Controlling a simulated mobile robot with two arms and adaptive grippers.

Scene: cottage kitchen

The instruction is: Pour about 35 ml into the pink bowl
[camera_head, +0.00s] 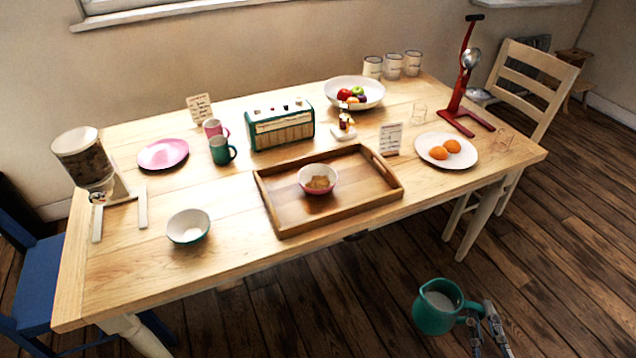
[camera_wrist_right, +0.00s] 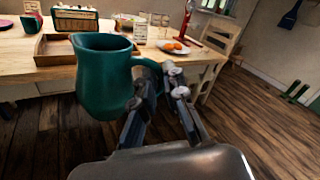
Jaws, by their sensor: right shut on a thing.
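The pink bowl (camera_head: 318,180) stands in a wooden tray (camera_head: 285,222) on the table, white inside with something tan-brown at the bottom. My right gripper (camera_head: 484,312) is shut on the handle of a teal jug (camera_head: 432,312), in front of the table's near edge and over the floor. The jug is about upright and holds a whitish content. In the right wrist view the jug (camera_wrist_right: 103,80) is large, with the gripper (camera_wrist_right: 165,82) at its handle; its inside is hidden there. My left gripper is not in view.
A green-and-white bowl (camera_head: 188,226) stands left of the tray. A teal radio (camera_head: 280,124), mugs (camera_head: 221,150) and a pink plate (camera_head: 163,154) are behind. A plate with oranges (camera_head: 446,162) and a red stand (camera_head: 462,100) are at right. A chair (camera_head: 530,85) stands behind.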

